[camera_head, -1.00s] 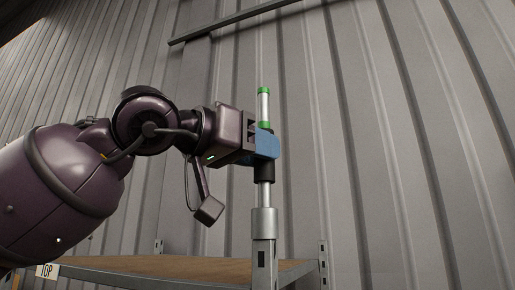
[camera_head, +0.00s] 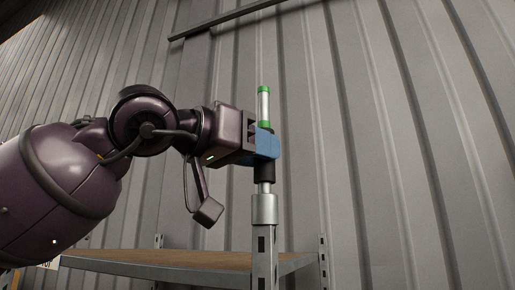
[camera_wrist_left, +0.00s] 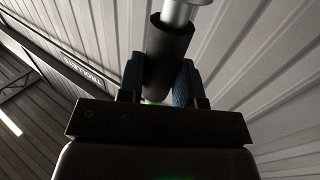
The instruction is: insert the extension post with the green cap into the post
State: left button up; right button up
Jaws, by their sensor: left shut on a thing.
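The extension post (camera_head: 264,104) is upright, a pale tube with a green cap on top, a green band lower down, a black sleeve and a silver lower end. My left gripper (camera_head: 266,145) is shut on it with its blue fingers, at about the black sleeve. In the left wrist view the black sleeve (camera_wrist_left: 168,60) sits between the fingers. The shelf's corner post (camera_head: 264,258) stands right below, with a silver collar (camera_head: 264,209) on top. The silver lower end meets the collar's top and appears to be partly inside; its tip is hidden. My right gripper is not in view.
A shelf with a brown board (camera_head: 180,259) spans the bottom, left of the corner post. Another upright (camera_head: 323,262) stands behind at the right. A corrugated grey wall (camera_head: 400,140) fills the background. The space right of the extension post looks clear.

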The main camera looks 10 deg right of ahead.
pick_arm(q)
jog(key=shift+f, duration=0.1)
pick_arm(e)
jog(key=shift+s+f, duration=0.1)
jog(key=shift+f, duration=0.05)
pick_arm(q)
jog(key=shift+f, duration=0.1)
jog(key=o, duration=1.1)
jog(key=shift+c, duration=0.2)
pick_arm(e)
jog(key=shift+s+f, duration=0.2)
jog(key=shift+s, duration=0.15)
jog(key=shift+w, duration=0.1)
